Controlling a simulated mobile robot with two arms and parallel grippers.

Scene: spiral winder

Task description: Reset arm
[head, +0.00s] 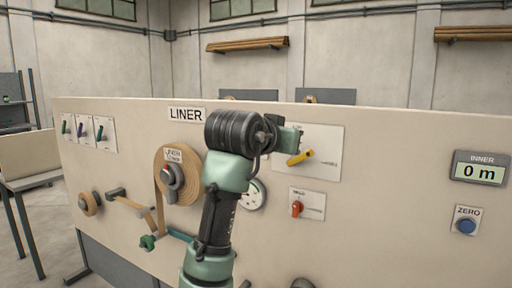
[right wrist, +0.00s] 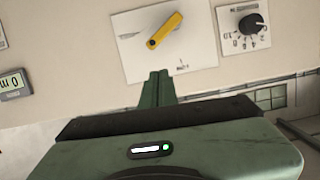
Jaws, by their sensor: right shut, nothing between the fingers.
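The panel's yellow lever (head: 300,157) sits on a white plate (head: 328,145), right of the LINER label. In the right wrist view the yellow lever (right wrist: 164,30) lies slanted on its plate (right wrist: 200,45). My right arm rises across the middle of the head view, and its gripper (head: 294,137) is just above the lever there. In the right wrist view the gripper's green fingers (right wrist: 157,80) are together and empty, pointing toward the plate. A gap shows between fingertips and lever in that view; their depth apart is hard to tell. My left gripper is not in view.
The liner roll (head: 180,180) and a round gauge (head: 253,195) are beside my forearm. A red knob (head: 297,208) is below the lever plate. The INNER display (head: 481,170) and blue ZERO button (head: 466,226) are far right. A black dial (right wrist: 252,25) shows in the wrist view.

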